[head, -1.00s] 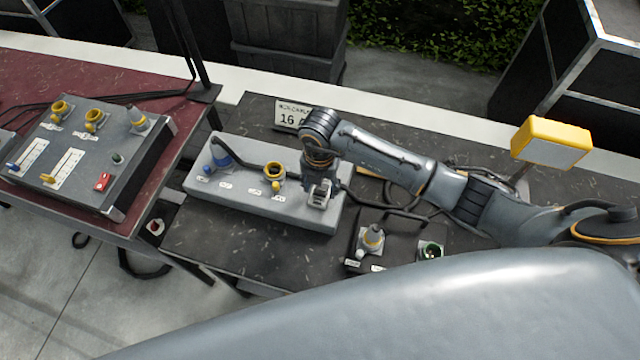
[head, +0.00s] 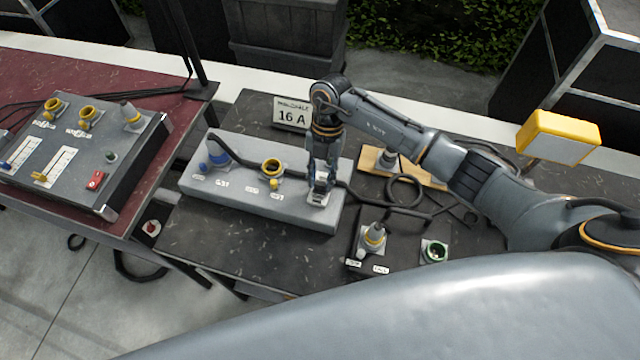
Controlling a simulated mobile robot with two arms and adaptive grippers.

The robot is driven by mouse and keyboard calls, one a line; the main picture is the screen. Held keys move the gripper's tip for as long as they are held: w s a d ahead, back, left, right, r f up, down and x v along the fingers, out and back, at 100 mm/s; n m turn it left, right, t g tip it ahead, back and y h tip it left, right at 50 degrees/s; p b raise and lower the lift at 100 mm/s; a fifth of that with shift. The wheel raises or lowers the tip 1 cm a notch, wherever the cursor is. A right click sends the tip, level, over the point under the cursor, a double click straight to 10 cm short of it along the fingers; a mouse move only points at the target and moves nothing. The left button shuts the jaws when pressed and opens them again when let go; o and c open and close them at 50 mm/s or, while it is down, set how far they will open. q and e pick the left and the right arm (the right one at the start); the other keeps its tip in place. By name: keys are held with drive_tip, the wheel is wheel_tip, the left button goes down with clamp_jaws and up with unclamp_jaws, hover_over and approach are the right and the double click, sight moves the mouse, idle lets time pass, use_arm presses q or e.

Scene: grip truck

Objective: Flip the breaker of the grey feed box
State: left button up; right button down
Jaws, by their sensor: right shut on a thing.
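The grey feed box (head: 235,195) is a long light-grey box on the dark table, with a blue socket (head: 217,155) and a yellow-ringed socket (head: 271,167) on top. My right gripper (head: 320,194) points down onto the right end of its top face. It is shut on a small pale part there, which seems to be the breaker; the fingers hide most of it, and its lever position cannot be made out. My left gripper is not in view.
A black cable (head: 385,209) runs across the box behind my gripper and coils to the right. A 16 A sign (head: 291,114) stands behind. A darker box (head: 90,150) with sliders and a red switch sits on the red table. A small dark box (head: 400,249) lies front right.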

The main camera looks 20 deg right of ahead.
sight(325, 176)
drive_tip(key=g+y+b, duration=0.1)
drive_tip(key=b, duration=0.2)
drive_tip(key=w+d+f+g+y+b, duration=0.1)
drive_tip(key=g+b, duration=0.1)
drive_tip(key=w+g+y+b, duration=0.1)
drive_tip(key=b, duration=0.2)
drive_tip(key=shift+w+d+f+b, duration=0.1)
drive_tip(key=shift+d+f+b, duration=0.1)
drive_tip(key=shift+b, duration=0.1)
drive_tip(key=shift+w+d+g+y+b, duration=0.15)
drive_tip(key=shift+g+y+b, duration=0.15)
drive_tip(key=shift+g+b, duration=0.35)
drive_tip(key=shift+w+d+g+y+b, duration=0.15)
drive_tip(key=shift+g+y+b, duration=0.15)
drive_tip(key=shift+g+b, duration=0.3)
drive_tip(key=c, duration=1)
unclamp_jaws()
drive_tip(key=shift+c, duration=0.2)
drive_tip(key=shift+r, duration=0.15)
wheel_tip(325, 176, up, 10)
drive_tip(key=shift+a+f, duration=0.1)
drive_tip(key=shift+f, duration=0.1)
